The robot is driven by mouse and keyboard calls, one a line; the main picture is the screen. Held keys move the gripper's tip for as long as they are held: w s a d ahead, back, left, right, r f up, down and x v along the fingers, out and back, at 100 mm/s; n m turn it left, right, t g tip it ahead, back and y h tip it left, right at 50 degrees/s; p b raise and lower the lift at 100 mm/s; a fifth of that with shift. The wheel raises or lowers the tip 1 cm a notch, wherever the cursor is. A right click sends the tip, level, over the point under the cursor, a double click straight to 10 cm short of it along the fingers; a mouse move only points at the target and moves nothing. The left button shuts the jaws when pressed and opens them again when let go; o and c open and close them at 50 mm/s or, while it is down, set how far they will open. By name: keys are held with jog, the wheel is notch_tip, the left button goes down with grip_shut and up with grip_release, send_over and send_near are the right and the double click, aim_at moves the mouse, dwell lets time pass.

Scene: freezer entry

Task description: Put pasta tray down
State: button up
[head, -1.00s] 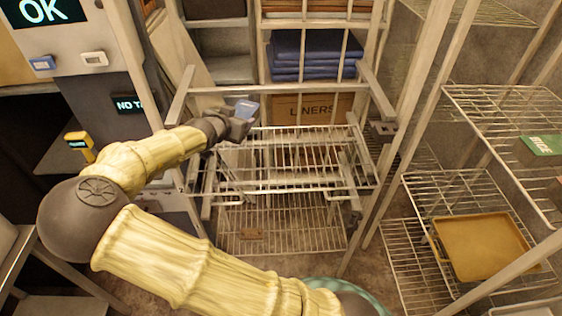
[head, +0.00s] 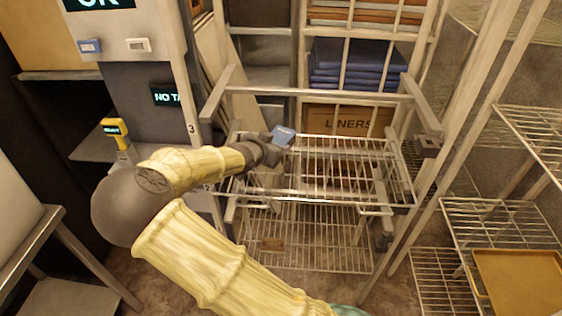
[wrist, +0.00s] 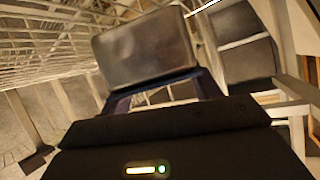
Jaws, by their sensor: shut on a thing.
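My gripper (head: 268,152) is shut on a small blue-grey block with a pale label, which I take to be the pasta tray (head: 284,135). In the head view it is held over the left part of a wire cart (head: 305,93), apparently above its upper wire shelf. In the wrist view the pasta tray (wrist: 145,50) shows as a smooth grey rectangular face just beyond my dark gripper fingers (wrist: 155,92). The fingers hide its near edge. I cannot tell whether it touches any wire.
Behind the cart stand a LINERS box (head: 345,122) and folded blue cloths (head: 350,65). Wire shelving with a yellow tray (head: 520,285) is at the right. A yellow handheld device (head: 115,130) is at the left. The cart's upper wire shelf (head: 350,150) looks mostly bare.

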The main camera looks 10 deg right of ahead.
jog(key=shift+f, duration=0.8)
jog(key=shift+f+b, duration=0.45)
jog(key=shift+f, duration=1.5)
jog(key=o, duration=1.7)
jog(key=shift+a, duration=0.1)
jog(key=p+v, duration=0.4)
jog(key=v, duration=0.8)
